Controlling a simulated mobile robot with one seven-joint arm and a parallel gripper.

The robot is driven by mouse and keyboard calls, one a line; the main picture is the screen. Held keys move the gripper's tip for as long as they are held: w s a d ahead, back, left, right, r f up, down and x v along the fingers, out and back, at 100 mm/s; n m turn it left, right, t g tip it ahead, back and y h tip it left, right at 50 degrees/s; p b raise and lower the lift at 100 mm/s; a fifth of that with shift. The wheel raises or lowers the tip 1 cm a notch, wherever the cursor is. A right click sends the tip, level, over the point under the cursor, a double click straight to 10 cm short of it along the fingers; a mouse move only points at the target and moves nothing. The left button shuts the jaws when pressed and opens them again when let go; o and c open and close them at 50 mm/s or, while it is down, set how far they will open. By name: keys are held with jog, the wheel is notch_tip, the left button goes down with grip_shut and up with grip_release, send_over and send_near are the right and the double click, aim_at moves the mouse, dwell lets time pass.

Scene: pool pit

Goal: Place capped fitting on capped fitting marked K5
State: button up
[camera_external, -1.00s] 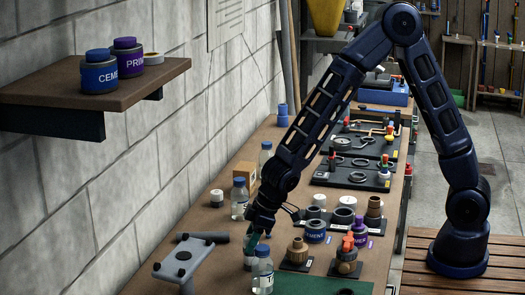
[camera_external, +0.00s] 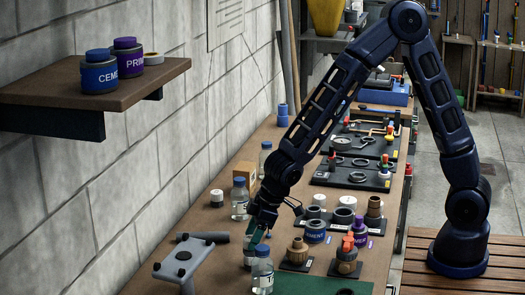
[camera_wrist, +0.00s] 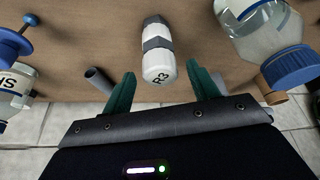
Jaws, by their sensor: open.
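My gripper (camera_wrist: 160,84) is open, its two green fingers on either side of a white fitting with grey bands marked R3 (camera_wrist: 158,58) in the wrist view. I cannot tell whether the fingers touch it. In the external view my gripper (camera_external: 252,238) points down at the near left of the bench, and the fitting is mostly hidden by it and a bottle. Another white fitting with a dark base (camera_external: 217,198) stands farther back by the wall. A white piece (camera_external: 319,200) stands farther right. No K5 mark is readable.
A blue-capped bottle (camera_external: 262,270) stands close in front of my gripper, another (camera_external: 239,198) behind it. A grey stand (camera_external: 184,257) is to the left. Brown fittings (camera_external: 297,252), a cement can (camera_external: 315,231) and a purple can (camera_external: 360,232) crowd the right.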

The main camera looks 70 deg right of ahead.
jog(key=v, duration=1)
jog(key=s+d+r+m+h, duration=0.2)
jog(key=s+d+r+h, duration=0.1)
jog(key=s+d+r, duration=1.05)
jog(key=s+d+r+m, duration=0.1)
jog(key=s+d, duration=0.1)
jog(key=s, duration=0.6)
jog(key=s+d+r+m+y, duration=0.1)
jog(key=s+d, duration=0.1)
jog(key=s, duration=0.7)
jog(key=shift+s+r, duration=0.25)
